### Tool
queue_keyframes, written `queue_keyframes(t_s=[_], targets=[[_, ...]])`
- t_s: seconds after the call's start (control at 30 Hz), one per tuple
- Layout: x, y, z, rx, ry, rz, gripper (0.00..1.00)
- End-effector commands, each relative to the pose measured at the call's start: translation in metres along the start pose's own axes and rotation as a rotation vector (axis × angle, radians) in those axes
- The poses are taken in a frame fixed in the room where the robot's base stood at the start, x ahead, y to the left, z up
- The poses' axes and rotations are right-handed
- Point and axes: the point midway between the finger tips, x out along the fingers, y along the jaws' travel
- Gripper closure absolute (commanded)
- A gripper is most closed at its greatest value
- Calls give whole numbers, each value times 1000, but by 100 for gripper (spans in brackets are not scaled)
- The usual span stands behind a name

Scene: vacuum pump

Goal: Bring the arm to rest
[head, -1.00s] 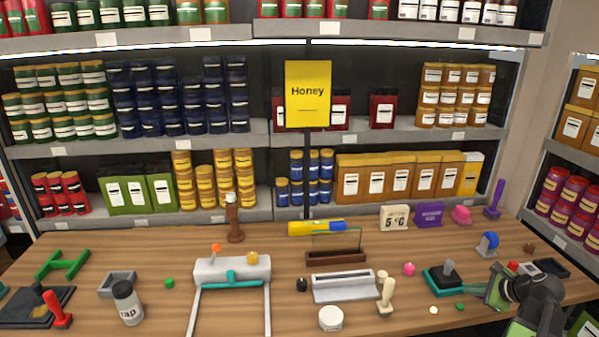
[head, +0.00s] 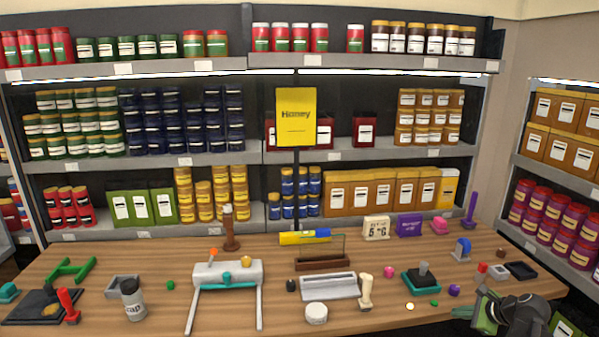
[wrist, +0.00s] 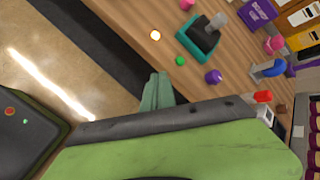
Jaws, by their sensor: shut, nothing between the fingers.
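My gripper (head: 462,312) is at the lower right of the head view, by the table's front edge, with my green and dark arm beside it. In the wrist view its teal-green fingers (wrist: 157,92) are together and empty. Behind them show the table edge, a dark strip and the floor. The fingers touch no object that I can see. A teal tray with a dark grey block (head: 422,276) stands on the table behind and left of the gripper, apart from it.
On the wooden table (head: 390,322) near the gripper are a purple piece (head: 454,290), a small green piece (wrist: 180,61) and a glowing yellow disc (head: 409,306). A blue-and-grey piece (head: 461,249) and a dark tray (head: 521,271) stand farther back. Stocked shelves rise behind.

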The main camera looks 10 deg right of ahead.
Motion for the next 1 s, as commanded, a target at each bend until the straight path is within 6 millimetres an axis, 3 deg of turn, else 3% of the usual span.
queue_keyframes(t_s=[0.27, 0.47, 0.57, 0.7, 0.8, 0.9, 1.0], targets=[[42, 9, 67, -82, -60, 60, 100], [83, 35, 143, -185, -113, 136, 100], [108, 64, 196, -276, -138, 206, 100], [141, 136, 282, -537, -167, 350, 100], [152, 190, 325, -773, -181, 449, 100], [154, 237, 352, -1016, -192, 538, 100], [150, 276, 366, -1273, -202, 627, 100]])
